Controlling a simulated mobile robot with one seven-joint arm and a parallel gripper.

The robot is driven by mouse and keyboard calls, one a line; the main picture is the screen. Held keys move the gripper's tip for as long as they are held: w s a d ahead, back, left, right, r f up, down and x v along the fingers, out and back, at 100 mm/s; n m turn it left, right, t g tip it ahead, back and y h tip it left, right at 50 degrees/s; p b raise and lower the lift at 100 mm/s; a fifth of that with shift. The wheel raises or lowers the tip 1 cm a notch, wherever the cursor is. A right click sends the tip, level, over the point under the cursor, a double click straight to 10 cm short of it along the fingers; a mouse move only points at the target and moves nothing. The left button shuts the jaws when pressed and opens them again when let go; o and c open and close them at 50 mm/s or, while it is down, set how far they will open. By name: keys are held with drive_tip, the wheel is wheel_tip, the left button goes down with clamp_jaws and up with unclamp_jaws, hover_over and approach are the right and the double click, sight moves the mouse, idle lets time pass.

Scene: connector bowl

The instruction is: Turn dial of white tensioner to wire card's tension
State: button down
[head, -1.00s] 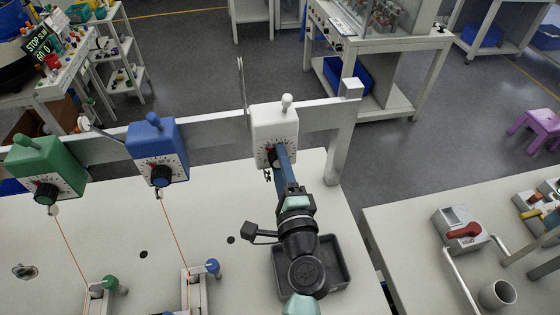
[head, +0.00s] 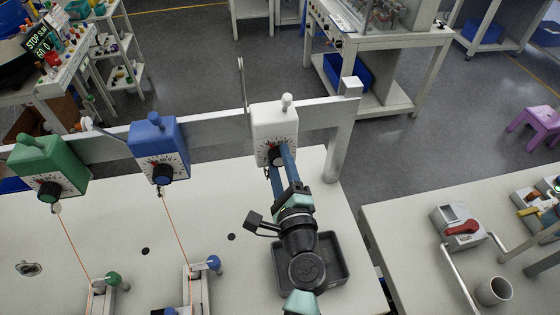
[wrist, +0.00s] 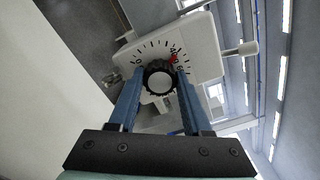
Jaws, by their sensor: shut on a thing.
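The white tensioner (head: 274,120) hangs on the grey rail, with a white peg on top. Its black dial (wrist: 159,80) has a ridged rim and grey cap, over a white face with black ticks and numbers. A red mark (wrist: 173,59) shows at the dial's edge beside the scale; the exact reading is too small to tell. My gripper (wrist: 157,79) is shut on this dial, one blue finger on each side. In the head view my fingers (head: 281,164) partly hide the dial. I cannot make out a wire card with a readable tension value.
Blue (head: 157,140) and green (head: 47,167) tensioners hang left on the same rail, with orange wires running down to posts. A dark tray (head: 339,250) lies under my arm. A second table (head: 400,225) stands right.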

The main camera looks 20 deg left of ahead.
drive_tip(key=shift+c, duration=1.7)
unclamp_jaws()
drive_tip(key=b+v, duration=0.4)
drive_tip(key=v, duration=0.9)
